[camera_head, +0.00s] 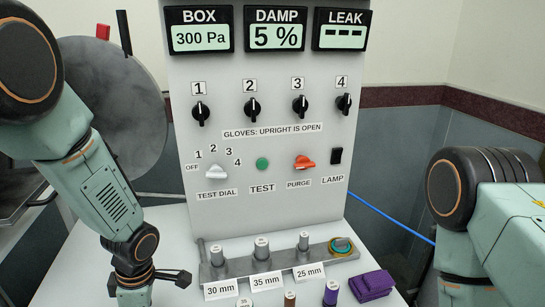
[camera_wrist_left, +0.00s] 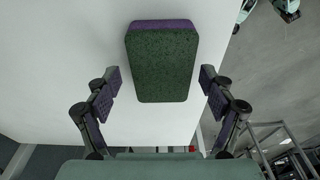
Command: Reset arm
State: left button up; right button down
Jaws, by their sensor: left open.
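My left arm comes in from the left in the head view. Its gripper (camera_head: 152,283) points down over the left part of the white table, left of the 30 mm label. In the left wrist view my left gripper (camera_wrist_left: 160,76) is open with its two purple-padded fingers spread wide. A dark green block with a purple layer (camera_wrist_left: 162,62), like a sponge, lies on the white surface beyond and between the fingers; I cannot tell how far away it is. My right arm (camera_head: 490,225) shows at the right edge; its gripper is out of view.
A grey control panel (camera_head: 230,140) with knobs and displays stands at the back. Before it, a grey rack (camera_head: 280,262) holds several metal posts and a teal-and-orange ring (camera_head: 341,246). A purple folded item (camera_head: 371,285) lies front right. A round grey disc (camera_head: 125,100) stands behind my left arm.

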pick_arm(q)
jog(key=r+m, duration=0.2)
jog(key=r, duration=0.1)
jog(key=d+r+m, duration=0.1)
jog(key=r+m, duration=0.2)
jog(key=r, duration=0.2)
jog(key=shift+w+d+r+m+t, duration=0.15)
jog(key=shift+d+r+m+t, duration=0.2)
jog(key=shift+d+m+t, duration=0.05)
jog(key=m, duration=0.1)
jog(key=d+m, duration=0.1)
jog(key=m, duration=0.2)
jog(key=shift+w+d+f+m+t, duration=0.2)
jog(key=shift+d+f+m+t, duration=0.1)
jog(key=shift+d, duration=0.05)
jog(key=shift+w+d+f+m+h+b, duration=0.15)
jog(key=shift+d+m+b, duration=0.15)
jog(key=shift+m, duration=0.4)
jog(key=shift+w+d+f+m+h+b, duration=0.1)
jog(key=shift+d+m+h+b, duration=0.15)
jog(key=shift+m, duration=0.45)
jog(key=m, duration=0.1)
jog(key=d+f+m+b, duration=0.1)
jog(key=m, duration=0.1)
jog(key=d+m+b, duration=0.1)
jog(key=m, duration=0.1)
jog(key=shift+w+f+t+h, duration=0.2)
jog(key=shift+w+t+h, duration=0.1)
jog(key=shift+t, duration=0.1)
jog(key=shift+s, duration=0.1)
